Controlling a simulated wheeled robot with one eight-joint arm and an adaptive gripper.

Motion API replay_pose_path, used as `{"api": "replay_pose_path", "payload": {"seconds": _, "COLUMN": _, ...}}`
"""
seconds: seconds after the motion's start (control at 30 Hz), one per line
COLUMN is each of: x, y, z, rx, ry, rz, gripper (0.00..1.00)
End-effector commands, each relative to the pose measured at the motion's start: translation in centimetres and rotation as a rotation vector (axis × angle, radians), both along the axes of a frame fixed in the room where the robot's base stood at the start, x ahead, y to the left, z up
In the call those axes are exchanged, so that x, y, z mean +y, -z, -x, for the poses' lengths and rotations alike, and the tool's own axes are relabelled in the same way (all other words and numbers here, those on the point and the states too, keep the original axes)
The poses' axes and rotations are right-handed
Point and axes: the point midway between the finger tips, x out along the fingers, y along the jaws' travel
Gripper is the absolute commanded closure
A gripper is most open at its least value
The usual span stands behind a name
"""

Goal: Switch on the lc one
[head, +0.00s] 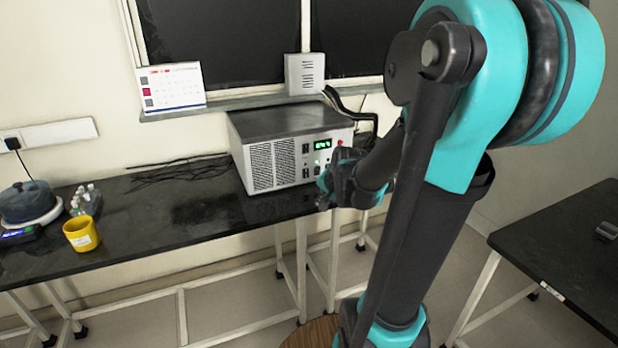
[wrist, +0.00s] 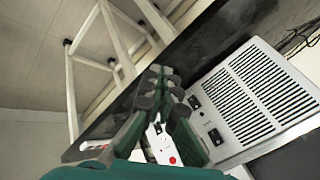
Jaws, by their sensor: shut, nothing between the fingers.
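A grey-white instrument box (head: 272,166) with a dark top, vent slots and a front panel stands on the black bench. Its panel has a lit green display, black switches and a red button. In the wrist view the box (wrist: 228,98) appears tilted, with black switches beside the vents and a red button low near my fingers. My gripper (head: 324,194) is in front of the panel's lower right part. In the wrist view my gripper (wrist: 166,78) is shut and empty, its tips near the bench edge. Its fingers hide part of the panel. I cannot read any label or tell contact.
The black bench (head: 135,215) holds a yellow mug (head: 81,234), small bottles (head: 86,199) and a dark pot (head: 29,203) at the left. Dark cables lie left of the box. Another black table (head: 560,250) stands at the right.

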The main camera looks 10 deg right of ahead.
Motion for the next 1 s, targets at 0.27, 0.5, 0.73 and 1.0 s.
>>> {"api": "replay_pose_path", "payload": {"seconds": 0.27, "x": -1.8, "y": -3.1, "z": -9.3, "rx": -0.065, "ry": 0.341, "rz": -0.293, "gripper": 1.0}}
{"api": "replay_pose_path", "payload": {"seconds": 0.5, "x": -2.4, "y": -3.8, "z": -11.6, "rx": -0.08, "ry": 0.433, "rz": -0.38, "gripper": 1.0}}
{"api": "replay_pose_path", "payload": {"seconds": 0.73, "x": -2.4, "y": -3.8, "z": -11.6, "rx": -0.079, "ry": 0.434, "rz": -0.381, "gripper": 1.0}}
{"api": "replay_pose_path", "payload": {"seconds": 1.0, "x": -2.2, "y": -3.1, "z": -12.3, "rx": -0.078, "ry": 0.433, "rz": -0.38, "gripper": 1.0}}
